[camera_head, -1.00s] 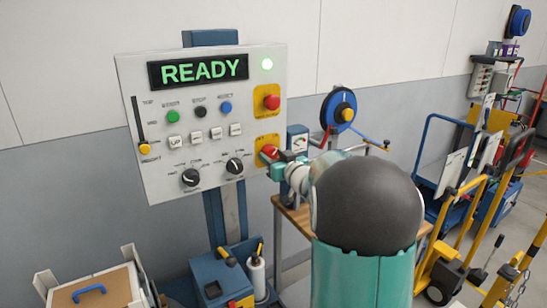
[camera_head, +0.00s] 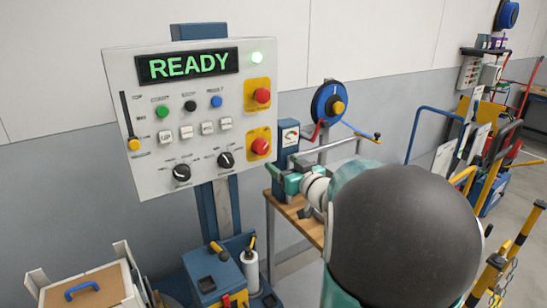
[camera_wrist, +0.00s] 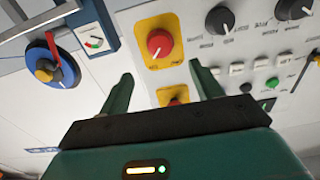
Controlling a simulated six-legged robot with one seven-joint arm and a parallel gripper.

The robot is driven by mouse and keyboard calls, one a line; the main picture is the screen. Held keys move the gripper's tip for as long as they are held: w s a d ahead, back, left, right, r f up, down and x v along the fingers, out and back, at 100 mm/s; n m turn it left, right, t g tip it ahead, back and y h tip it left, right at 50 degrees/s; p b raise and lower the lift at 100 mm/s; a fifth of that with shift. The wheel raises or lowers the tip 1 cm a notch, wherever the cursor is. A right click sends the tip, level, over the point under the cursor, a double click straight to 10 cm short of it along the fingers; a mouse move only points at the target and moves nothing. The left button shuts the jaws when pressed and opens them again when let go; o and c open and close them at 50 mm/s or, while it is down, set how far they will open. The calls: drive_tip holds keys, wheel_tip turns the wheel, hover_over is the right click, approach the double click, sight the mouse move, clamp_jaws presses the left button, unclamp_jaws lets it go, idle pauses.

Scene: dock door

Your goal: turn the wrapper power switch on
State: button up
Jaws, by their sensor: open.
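A red rotary switch (camera_head: 260,146) sits on the lower yellow plate. It also shows in the wrist view (camera_wrist: 159,42), beyond my fingertips. I cannot read the switch's label.
A blue reel (camera_head: 333,103) with a red arm and a small gauge box (camera_head: 288,136) are right of the panel. A wooden-topped table (camera_head: 300,217) stands below. A blue box (camera_head: 213,273) and an open crate (camera_head: 100,288) are at the lower left. Carts stand at the right.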

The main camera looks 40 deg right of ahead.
drive_tip(key=s, duration=0.3)
drive_tip(key=shift+a, duration=0.1)
idle(0.4)
drive_tip(key=s+a+r+m+g+h, duration=0.1)
drive_tip(key=s+a+m+g+h, duration=0.25)
drive_tip(key=a, duration=0.75)
drive_tip(key=s+a+f+n+g+y, duration=0.2)
drive_tip(key=s+a+f+g, duration=0.1)
drive_tip(key=s+a, duration=0.5)
drive_tip(key=s+a+f+n+g+y, duration=0.2)
drive_tip(key=s+a+f+g, duration=0.1)
drive_tip(key=s+a+g, duration=0.3)
drive_tip(key=s+a, duration=0.2)
drive_tip(key=a, duration=0.2)
drive_tip(key=shift+f, duration=0.3)
